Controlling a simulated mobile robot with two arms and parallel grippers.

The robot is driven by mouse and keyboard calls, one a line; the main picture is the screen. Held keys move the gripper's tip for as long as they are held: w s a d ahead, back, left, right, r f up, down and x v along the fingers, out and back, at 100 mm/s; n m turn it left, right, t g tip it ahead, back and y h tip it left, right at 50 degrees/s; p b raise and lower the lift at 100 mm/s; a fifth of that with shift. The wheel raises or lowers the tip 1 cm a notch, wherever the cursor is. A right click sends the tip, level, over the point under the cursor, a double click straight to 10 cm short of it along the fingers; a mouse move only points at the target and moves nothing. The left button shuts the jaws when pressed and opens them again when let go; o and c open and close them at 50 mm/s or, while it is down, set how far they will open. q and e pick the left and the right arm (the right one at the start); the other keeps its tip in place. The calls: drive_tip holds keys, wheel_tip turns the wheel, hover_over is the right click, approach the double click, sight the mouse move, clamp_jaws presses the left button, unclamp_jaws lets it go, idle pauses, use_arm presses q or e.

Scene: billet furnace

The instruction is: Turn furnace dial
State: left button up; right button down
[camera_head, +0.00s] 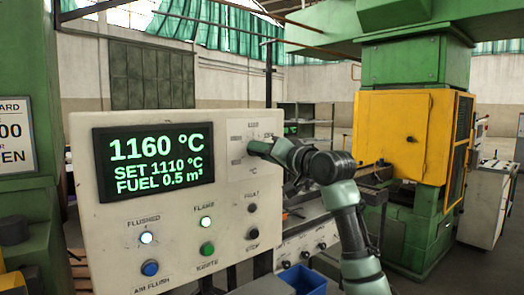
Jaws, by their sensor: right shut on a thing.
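The furnace control panel (180,215) is a cream board at the centre left. Its black display (150,160) reads 1160 °C, SET 1110 °C and FUEL 0.5 m³ in green. My right arm comes in from the lower right. My right gripper (262,148) is at the upper right of the panel, shut on the furnace dial, which it hides almost wholly. A few scale marks and a °C label show around it. My left gripper is not in view.
Below the display are a lit FLUSHED lamp (146,238), a blue air flush button (150,268), a green ignite button (207,248) and a black stop button (252,233). A blue bin (303,280) is below my right arm. A yellow-and-green machine (405,140) stands right.

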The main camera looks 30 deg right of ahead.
drive_tip(key=shift+f+n, duration=0.35)
drive_tip(key=shift+n, duration=0.25)
drive_tip(key=c, duration=0.9)
unclamp_jaws()
drive_tip(key=shift+r, duration=0.15)
drive_tip(key=shift+s, duration=0.15)
